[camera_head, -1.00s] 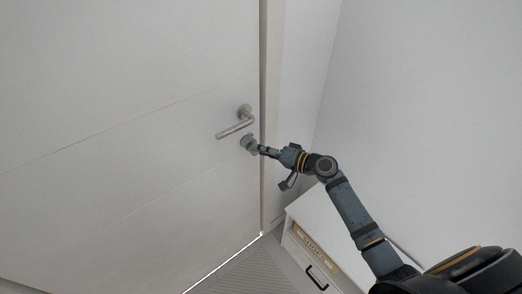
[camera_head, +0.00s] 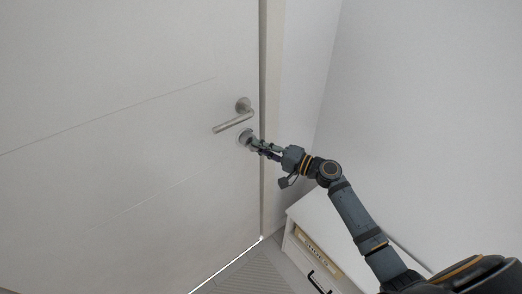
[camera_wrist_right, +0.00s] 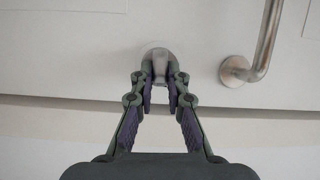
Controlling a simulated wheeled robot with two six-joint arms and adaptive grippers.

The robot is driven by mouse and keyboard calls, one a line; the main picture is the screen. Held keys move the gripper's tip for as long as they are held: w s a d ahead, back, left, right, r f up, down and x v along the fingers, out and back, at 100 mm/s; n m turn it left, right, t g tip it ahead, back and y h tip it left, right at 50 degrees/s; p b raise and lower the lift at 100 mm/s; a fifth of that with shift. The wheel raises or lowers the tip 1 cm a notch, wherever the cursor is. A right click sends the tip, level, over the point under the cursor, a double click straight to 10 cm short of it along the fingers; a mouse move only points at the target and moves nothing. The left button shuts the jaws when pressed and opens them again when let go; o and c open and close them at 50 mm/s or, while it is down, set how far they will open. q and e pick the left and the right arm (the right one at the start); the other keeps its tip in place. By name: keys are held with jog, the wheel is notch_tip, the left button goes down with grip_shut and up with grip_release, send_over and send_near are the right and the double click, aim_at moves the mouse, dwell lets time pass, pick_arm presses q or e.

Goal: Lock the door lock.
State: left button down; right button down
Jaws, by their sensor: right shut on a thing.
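The door lock (camera_head: 244,137) is a small round metal fitting on the white door (camera_head: 130,130), just below the lever handle (camera_head: 235,122). My right gripper (camera_head: 259,147) reaches it from the right. In the right wrist view the lock's turn knob (camera_wrist_right: 160,62) stands between the two fingertips of my right gripper (camera_wrist_right: 161,88), which is shut on it. The fingers hide part of the knob, and I cannot tell whether the bolt is out. My left gripper is not in view.
The lever handle also shows in the right wrist view (camera_wrist_right: 262,50), to the right of the fingers and apart from them. A white cabinet (camera_head: 305,226) with a dark drawer handle (camera_head: 316,282) stands below my right arm. A plain wall (camera_head: 430,120) is on the right.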

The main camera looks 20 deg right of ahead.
jog(key=c, duration=1.3)
grip_release()
jog(key=shift+o, duration=0.2)
jog(key=v, duration=1.2)
